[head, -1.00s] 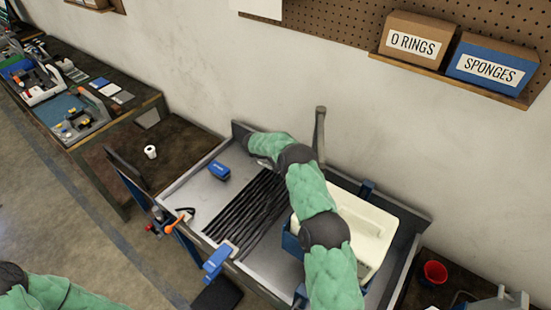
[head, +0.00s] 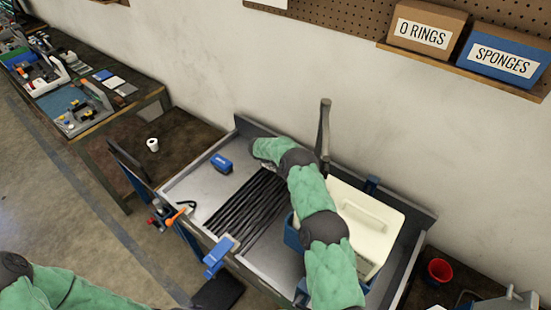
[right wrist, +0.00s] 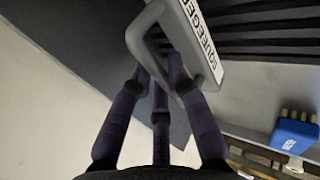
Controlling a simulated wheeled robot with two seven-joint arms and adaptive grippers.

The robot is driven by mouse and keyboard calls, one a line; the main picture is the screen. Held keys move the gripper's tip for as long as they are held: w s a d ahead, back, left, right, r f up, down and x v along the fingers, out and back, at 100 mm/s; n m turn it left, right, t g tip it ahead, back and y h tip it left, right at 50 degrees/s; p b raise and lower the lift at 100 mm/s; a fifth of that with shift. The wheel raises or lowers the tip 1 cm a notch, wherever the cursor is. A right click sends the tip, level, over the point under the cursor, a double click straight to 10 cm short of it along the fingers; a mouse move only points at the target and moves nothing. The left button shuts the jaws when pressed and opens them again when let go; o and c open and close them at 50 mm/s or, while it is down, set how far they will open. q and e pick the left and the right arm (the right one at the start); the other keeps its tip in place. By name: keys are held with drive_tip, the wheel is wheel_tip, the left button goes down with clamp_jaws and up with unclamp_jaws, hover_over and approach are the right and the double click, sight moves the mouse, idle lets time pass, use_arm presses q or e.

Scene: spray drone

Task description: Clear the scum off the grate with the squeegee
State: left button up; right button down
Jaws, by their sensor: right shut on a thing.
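The grate (head: 247,207) is a set of dark parallel bars in the grey sink, left of my right arm in the head view. Its bars (right wrist: 275,22) also cross the top right of the right wrist view. The grey squeegee (right wrist: 200,45) has a looped handle and a white label. My right gripper (right wrist: 158,78) is shut on the squeegee handle, close to the dark grate area. In the head view the right gripper and squeegee are hidden by my green sleeve. I cannot make out the scum. Only my left sleeve shows at bottom left; its gripper is out of view.
A blue brush (head: 221,163) lies on the sink's left ledge (head: 190,178). A cream lidded box (head: 362,220) fills the right side. A tall grey tap (head: 324,130) stands at the back. A blue clamp-like object (head: 219,257) is at the front rim.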

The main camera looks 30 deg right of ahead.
drive_tip(key=shift+f+b, duration=0.95)
drive_tip(key=shift+b, duration=0.25)
idle(0.9)
